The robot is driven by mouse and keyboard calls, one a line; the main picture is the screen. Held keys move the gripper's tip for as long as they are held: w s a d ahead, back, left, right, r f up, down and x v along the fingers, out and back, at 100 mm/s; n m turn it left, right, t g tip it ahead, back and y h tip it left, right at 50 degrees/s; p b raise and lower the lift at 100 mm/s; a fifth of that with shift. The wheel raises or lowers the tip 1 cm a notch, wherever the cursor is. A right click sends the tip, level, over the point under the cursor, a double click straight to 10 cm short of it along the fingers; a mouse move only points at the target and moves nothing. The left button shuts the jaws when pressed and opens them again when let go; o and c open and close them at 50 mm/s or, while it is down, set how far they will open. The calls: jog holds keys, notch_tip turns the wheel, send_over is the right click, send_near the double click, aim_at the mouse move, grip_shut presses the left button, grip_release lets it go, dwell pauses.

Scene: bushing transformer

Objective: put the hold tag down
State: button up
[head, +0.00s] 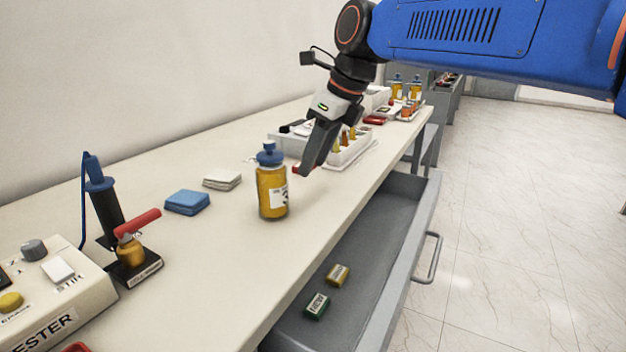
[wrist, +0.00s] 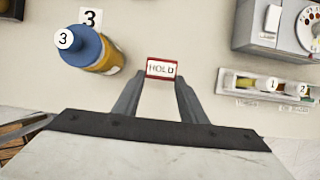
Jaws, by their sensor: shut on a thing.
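The hold tag (wrist: 161,69) is a small white card with a red border and the word HOLD. My gripper (wrist: 159,84) is shut on it, with the tag between the fingertips in the wrist view. In the head view my gripper (head: 302,171) hangs over the bench, right of an amber bottle, and only a small red part of the tag (head: 296,169) shows at its tip. How far the tag is above the bench is hard to tell.
The amber bottle with blue cap (head: 272,190), labelled 3, stands close to the left of my gripper. Blue cloths (head: 187,202) and white cloths (head: 222,181) lie further left. A white tray (head: 349,153) stands behind. An open drawer (head: 400,215) juts out below the bench.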

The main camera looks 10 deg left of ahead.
aim_at(309, 194)
jog(key=shift+f, duration=2.5)
jog(key=o, duration=1)
jog(key=shift+f, duration=0.1)
jog(key=v, duration=1.2)
jog(key=shift+s, duration=0.1)
